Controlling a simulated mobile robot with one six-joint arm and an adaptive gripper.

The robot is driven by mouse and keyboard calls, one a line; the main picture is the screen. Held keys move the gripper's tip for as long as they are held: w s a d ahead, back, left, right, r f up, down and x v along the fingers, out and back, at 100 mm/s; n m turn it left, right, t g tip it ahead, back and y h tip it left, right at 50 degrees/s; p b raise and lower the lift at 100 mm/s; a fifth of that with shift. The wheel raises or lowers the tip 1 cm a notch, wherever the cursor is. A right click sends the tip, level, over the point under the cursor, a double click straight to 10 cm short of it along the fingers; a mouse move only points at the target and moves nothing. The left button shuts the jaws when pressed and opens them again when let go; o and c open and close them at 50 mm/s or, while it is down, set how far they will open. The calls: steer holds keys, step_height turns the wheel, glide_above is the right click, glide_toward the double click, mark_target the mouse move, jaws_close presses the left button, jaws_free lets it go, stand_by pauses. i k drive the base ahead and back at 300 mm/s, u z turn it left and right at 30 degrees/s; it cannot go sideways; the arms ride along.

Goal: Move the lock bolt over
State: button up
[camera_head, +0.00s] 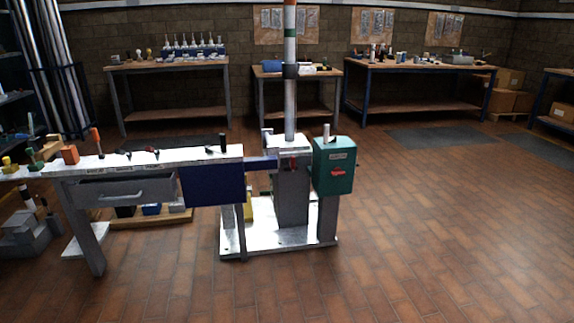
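A tall mast (290,95) with coloured bands stands upright on a grey pedestal (291,200). The pedestal stands on a white base plate (262,238). A small red part (291,164) shows near the pedestal's top, below the mast. A teal box (334,160) on a grey post stands just right of the pedestal, with a red handle (338,172) on its front and a short pale pin (326,132) on top. I cannot tell which of these parts is the lock bolt. My gripper is not in view.
A white-topped bench (190,157) with a drawer (125,192) and small tools runs left from the mast. A blue panel (212,185) hangs at its right end. Workbenches (420,68) line the back wall. The tiled floor at right and in front is clear.

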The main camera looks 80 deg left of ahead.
mark_target(292, 163)
steer(key=u, duration=0.35)
steer(key=i, duration=0.75)
steer(key=u, duration=0.6)
steer(key=i, duration=0.6)
steer(key=u, duration=0.75)
steer(key=i, duration=0.5)
steer(key=u, duration=0.8)
steer(key=i, duration=0.5)
steer(key=u, duration=0.75)
steer(key=i, duration=1)
steer(key=u, duration=0.4)
